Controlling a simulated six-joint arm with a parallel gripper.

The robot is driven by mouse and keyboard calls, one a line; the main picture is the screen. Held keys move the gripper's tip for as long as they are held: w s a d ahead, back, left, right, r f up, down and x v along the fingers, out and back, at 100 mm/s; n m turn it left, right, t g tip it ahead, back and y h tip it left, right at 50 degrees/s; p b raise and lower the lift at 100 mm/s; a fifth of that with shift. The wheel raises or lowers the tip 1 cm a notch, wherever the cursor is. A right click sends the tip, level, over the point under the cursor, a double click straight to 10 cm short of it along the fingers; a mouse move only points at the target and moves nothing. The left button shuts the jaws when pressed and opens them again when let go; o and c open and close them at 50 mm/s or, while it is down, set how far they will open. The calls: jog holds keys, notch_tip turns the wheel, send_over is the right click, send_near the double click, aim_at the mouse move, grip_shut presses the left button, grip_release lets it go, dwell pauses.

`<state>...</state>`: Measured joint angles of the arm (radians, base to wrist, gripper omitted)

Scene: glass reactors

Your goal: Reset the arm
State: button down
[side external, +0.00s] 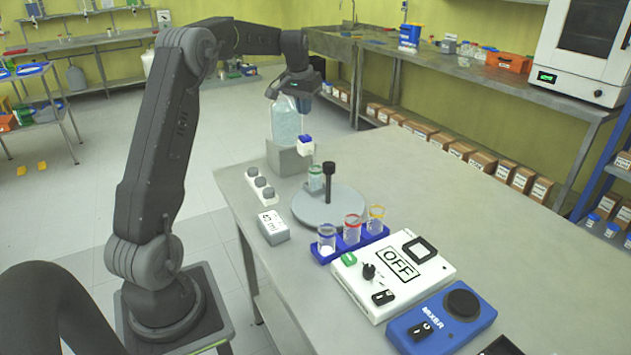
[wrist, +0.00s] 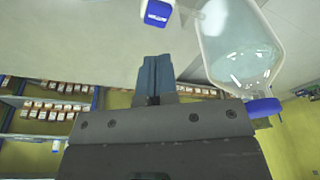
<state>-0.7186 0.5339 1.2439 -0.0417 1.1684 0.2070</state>
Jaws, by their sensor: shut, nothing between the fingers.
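My gripper (side external: 306,104) hangs at the end of my raised arm in the side external view, above the far left part of the bench. In the wrist view its blue-grey fingers (wrist: 155,66) are together and hold nothing. A large clear bottle of pale liquid (side external: 285,122) is close by the gripper, over a grey block (side external: 290,158). The bottle also shows to the right of the fingers in the wrist view (wrist: 238,45). A small white piece with a blue top (side external: 305,145) is below the gripper. I cannot tell whether the gripper touches the bottle.
A blue rack (side external: 350,246) holds three jars. A white device marked OFF (side external: 392,272) and a blue mixer (side external: 440,318) stand nearer. The bench's right side is clear.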

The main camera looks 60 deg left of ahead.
dwell(0.3)
jog(key=s+d+r+m+t, duration=0.1)
jog(key=s+d+r, duration=0.15)
jog(key=d, duration=0.55)
jog(key=s+d+r+m, duration=0.1)
jog(key=s+d+r, duration=0.15)
jog(key=d, duration=0.55)
jog(key=s+d+r+m+t, duration=0.1)
jog(key=s+d+r, duration=0.15)
jog(key=d, duration=0.45)
jog(key=s+d+f+m, duration=0.1)
jog(key=s+d+f, duration=0.2)
jog(key=s+d, duration=0.3)
jog(key=s+d+f+m+t+h, duration=0.1)
jog(key=s+d+f+m, duration=0.1)
jog(key=s+d, duration=0.5)
jog(key=s+f, duration=0.1)
jog(key=s, duration=0.2)
jog(key=shift+s+d+t, duration=0.15)
jog(key=shift+s+t, duration=0.1)
jog(key=shift+t, duration=0.05)
jog(key=c, duration=1.9)
grip_release()
